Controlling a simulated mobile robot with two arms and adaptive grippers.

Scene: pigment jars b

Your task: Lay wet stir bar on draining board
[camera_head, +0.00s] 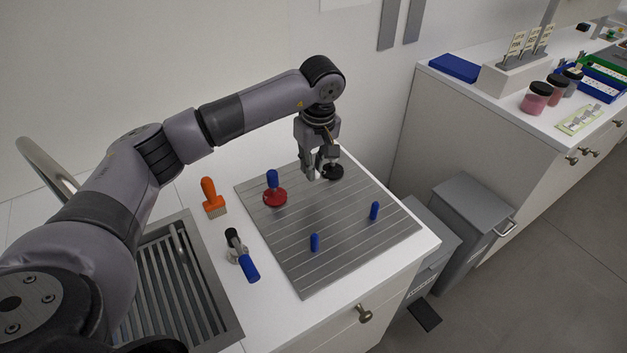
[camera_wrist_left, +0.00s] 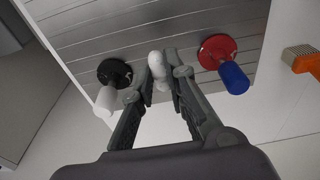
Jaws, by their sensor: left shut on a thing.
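My left gripper (camera_head: 320,172) is shut on a white, rounded stir bar (camera_wrist_left: 157,66), which shows between the fingertips in the left wrist view. In the head view the fingers largely hide the bar. The gripper is over the far part of the grey grooved draining board (camera_head: 290,227), and I cannot tell if the bar touches it. A black disc with a white handle (camera_wrist_left: 113,73) stands on the board close beside the fingers. It also shows in the head view (camera_head: 334,173). My right gripper is not in view.
A red disc with a blue handle (camera_head: 275,194) and two small blue pieces (camera_head: 374,210) (camera_head: 314,242) are on the board. An orange brush (camera_head: 211,195), a blue-handled tool (camera_head: 249,268) and a sink (camera_head: 180,285) lie left.

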